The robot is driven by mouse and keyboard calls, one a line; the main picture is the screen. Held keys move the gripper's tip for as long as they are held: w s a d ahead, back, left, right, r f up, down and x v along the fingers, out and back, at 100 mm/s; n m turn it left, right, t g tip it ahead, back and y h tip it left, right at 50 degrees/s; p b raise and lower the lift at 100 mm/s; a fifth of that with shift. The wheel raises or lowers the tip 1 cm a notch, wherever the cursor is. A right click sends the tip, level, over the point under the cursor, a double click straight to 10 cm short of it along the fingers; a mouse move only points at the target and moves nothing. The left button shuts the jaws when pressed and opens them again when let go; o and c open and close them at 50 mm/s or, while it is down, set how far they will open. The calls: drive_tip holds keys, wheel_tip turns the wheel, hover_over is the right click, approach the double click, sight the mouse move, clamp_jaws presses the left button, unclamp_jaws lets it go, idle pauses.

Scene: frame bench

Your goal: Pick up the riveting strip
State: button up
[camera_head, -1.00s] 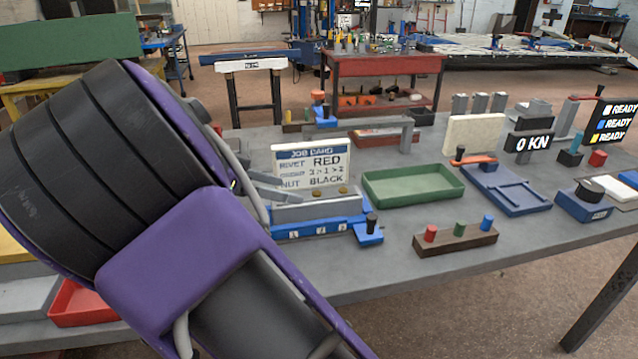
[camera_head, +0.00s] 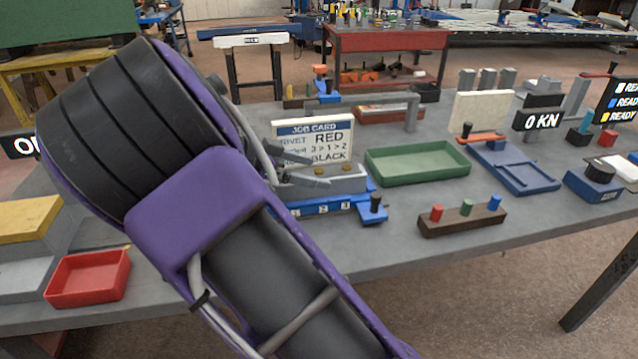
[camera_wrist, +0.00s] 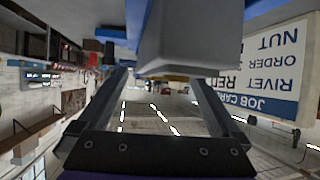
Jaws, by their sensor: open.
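The riveting strip appears to be the grey bar (camera_head: 345,184) with brass-coloured rivet heads on top. It sits in the blue fixture (camera_head: 328,206) numbered 1, 2, 3, in front of the job card (camera_head: 322,131). My gripper (camera_head: 298,170) is at the left end of the bar, its two grey fingers apart and partly covering it. In the wrist view my gripper (camera_wrist: 158,80) has its dark fingers spread with nothing held between them. A grey block (camera_wrist: 190,40), seemingly the bar's end, looms close beyond the fingertips. Whether the fingers touch it I cannot tell.
A green tray (camera_head: 417,163) lies right of the fixture, with a wooden peg block (camera_head: 462,218) in front. A blue clamp jig (camera_head: 515,168) and a 0 KN display (camera_head: 538,121) stand farther right. A red tray (camera_head: 88,278) is at the left.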

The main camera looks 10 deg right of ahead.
clamp_jaws()
idle(0.5)
